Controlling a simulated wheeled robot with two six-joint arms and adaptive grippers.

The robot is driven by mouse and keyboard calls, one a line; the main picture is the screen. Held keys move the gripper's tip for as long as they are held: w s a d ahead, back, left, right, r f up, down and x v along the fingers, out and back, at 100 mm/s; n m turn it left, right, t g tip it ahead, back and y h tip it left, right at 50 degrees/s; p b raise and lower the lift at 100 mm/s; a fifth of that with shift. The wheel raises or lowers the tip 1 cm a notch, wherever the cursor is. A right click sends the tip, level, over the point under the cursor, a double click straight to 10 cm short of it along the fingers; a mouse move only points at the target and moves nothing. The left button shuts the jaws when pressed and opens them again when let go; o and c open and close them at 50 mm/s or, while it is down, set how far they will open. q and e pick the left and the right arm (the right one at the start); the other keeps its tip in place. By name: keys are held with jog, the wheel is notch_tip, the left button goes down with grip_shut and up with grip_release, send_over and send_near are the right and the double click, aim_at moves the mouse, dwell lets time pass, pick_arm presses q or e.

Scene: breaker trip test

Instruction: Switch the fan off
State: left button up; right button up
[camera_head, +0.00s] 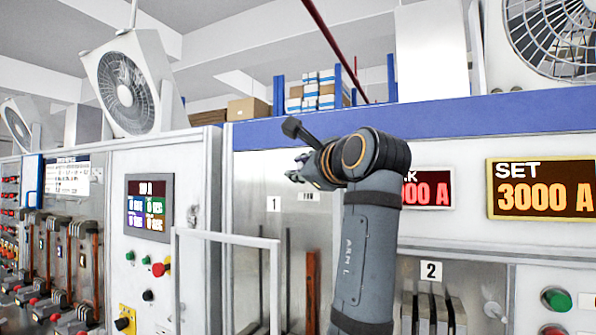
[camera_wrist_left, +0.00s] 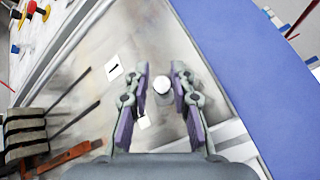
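My left gripper (camera_head: 303,168) reaches across from the right-hand side of the head view towards the metal panel, above the small FAN label (camera_head: 305,196). In the left wrist view its two fingers (camera_wrist_left: 161,72) are apart, one on each side of a round white knob (camera_wrist_left: 162,84) on the panel. I cannot tell whether the fingers touch it or which way it is set. The knob is hidden behind my gripper in the head view. A small white label (camera_wrist_left: 143,122) shows between the fingers. My right gripper is not in view.
A label "1" (camera_head: 273,203) is left of the FAN label. A white frame handle (camera_head: 228,237) stands out at lower left. Box fans (camera_head: 124,86) sit on top of the cabinets. A blue beam (camera_head: 470,116) runs above the panel.

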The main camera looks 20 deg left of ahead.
pick_arm(q)
jog(key=shift+s, duration=0.15)
jog(key=shift+c, duration=0.2)
jog(key=shift+s+d+r, duration=0.1)
jog(key=shift+d+r, duration=0.05)
jog(key=shift+d, duration=0.05)
jog(key=shift+c, duration=1.1)
grip_shut()
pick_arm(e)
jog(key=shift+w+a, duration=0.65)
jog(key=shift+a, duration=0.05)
